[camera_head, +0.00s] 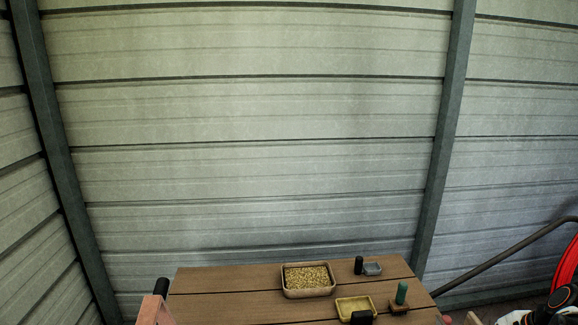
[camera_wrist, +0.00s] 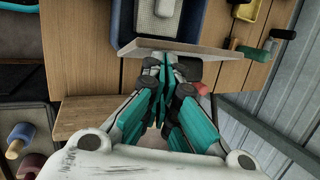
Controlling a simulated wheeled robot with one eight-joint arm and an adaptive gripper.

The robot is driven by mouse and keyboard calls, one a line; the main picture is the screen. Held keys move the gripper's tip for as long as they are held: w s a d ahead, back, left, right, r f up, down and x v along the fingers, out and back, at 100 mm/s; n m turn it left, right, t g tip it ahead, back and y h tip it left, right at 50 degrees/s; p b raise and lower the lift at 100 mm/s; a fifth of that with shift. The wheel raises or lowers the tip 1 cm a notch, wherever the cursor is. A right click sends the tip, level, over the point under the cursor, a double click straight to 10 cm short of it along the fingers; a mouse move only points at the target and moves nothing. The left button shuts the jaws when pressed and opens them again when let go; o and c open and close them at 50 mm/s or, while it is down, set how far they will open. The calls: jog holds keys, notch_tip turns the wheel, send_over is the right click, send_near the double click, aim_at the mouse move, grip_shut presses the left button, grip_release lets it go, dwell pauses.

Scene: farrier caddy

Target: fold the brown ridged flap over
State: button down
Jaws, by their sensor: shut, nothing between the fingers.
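In the wrist view, my gripper (camera_wrist: 165,68) has teal fingers that are closed together, with nothing seen between them. A thin light-brown board (camera_wrist: 200,49) lies across the picture just beyond the fingertips, seen nearly edge-on. It may be the flap, but I cannot make out ridges on it. The fingertips are close to its near edge; I cannot tell whether they touch. Another brown plank piece (camera_wrist: 85,118) sits left of the fingers. In the head view, the brown plank tabletop (camera_head: 230,290) shows at the bottom; my gripper is not clearly visible there.
A granule-filled tray (camera_head: 304,294), a yellow tray (camera_head: 346,313), a grey dish (camera_head: 373,269) and a green-handled tool (camera_head: 401,292) stand on the tabletop. A red object (camera_wrist: 201,88) is right of the fingers. A bin with handled tools (camera_wrist: 22,135) lies left. Metal walls (camera_head: 260,170) enclose the place.

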jog(key=shift+a, duration=0.85)
jog(key=shift+s+a+f+b, duration=0.15)
jog(key=shift+a+b, duration=0.15)
jog(key=shift+a, duration=0.25)
jog(key=shift+a+f, duration=0.1)
jog(key=shift+a, duration=0.05)
jog(key=shift+a+f, duration=0.15)
jog(key=shift+a, duration=0.35)
jog(key=shift+a+f+b, duration=0.1)
jog(key=shift+a+b, duration=0.05)
jog(key=shift+b, duration=0.2)
jog(key=shift+a+f, duration=0.2)
jog(key=shift+a, duration=0.3)
jog(key=shift+a+f+b, duration=0.1)
jog(key=shift+b, duration=0.2)
